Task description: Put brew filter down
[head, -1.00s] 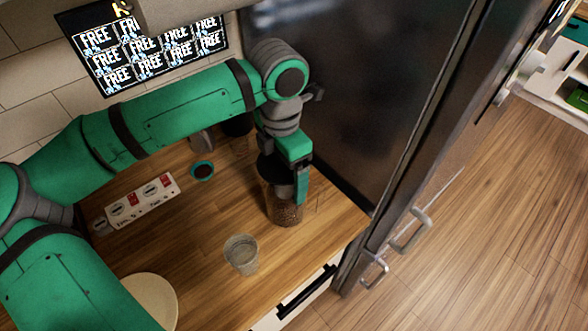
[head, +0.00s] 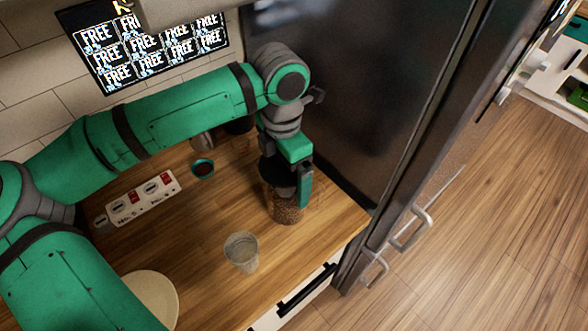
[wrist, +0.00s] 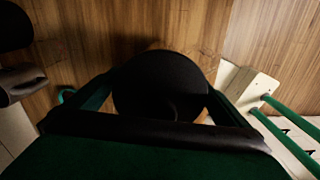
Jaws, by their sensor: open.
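A clear container with brown, bean-like contents (head: 286,212) stands on the wooden counter beside the dark fridge-like cabinet. A dark round piece (head: 275,172) is at its top; I cannot tell for sure whether this is the brew filter. My gripper (head: 290,185) points down at it, with one green finger showing on its right side. In the wrist view a black round top (wrist: 160,85) lies between the two green fingers, which are spread on either side. My gripper (wrist: 160,100) is open. Its palm hides the near part of the round top.
A clear cup (head: 241,252) stands in front on the counter (head: 200,230). A small dark-filled cup (head: 203,169) and a white power strip (head: 143,200) lie to the left. A pale round plate (head: 152,290) is at the front left. The dark cabinet (head: 350,90) closes the right side.

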